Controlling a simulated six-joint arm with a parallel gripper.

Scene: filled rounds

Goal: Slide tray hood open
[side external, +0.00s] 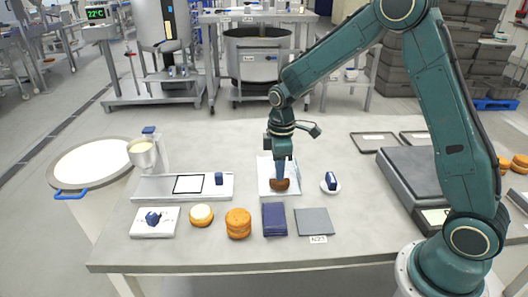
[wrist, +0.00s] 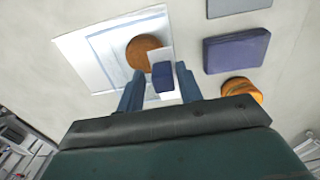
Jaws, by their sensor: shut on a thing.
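A long low white unit (side external: 150,188) lies on the bench at the left, with a black-edged square (side external: 188,184) and an upright blue knob (side external: 219,179) on top. I cannot tell for sure which part is the tray hood. My gripper (side external: 279,180) is away to its right, low over a white sheet or tray (side external: 264,169) with a brown round (side external: 285,186). In the wrist view my gripper (wrist: 156,92) is shut on a blue block (wrist: 163,78) with a pale flat piece at its far end, beside the brown round (wrist: 145,50). The fingertips partly hide the round in the side view.
In front lie a white plate with a blue piece (side external: 153,218), a pale-topped round (side external: 201,215), an orange-brown stack (side external: 238,223), a dark blue pad (side external: 274,219) and a grey pad (side external: 314,221). A saucer with a blue piece (side external: 331,181) stands close right of my gripper.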

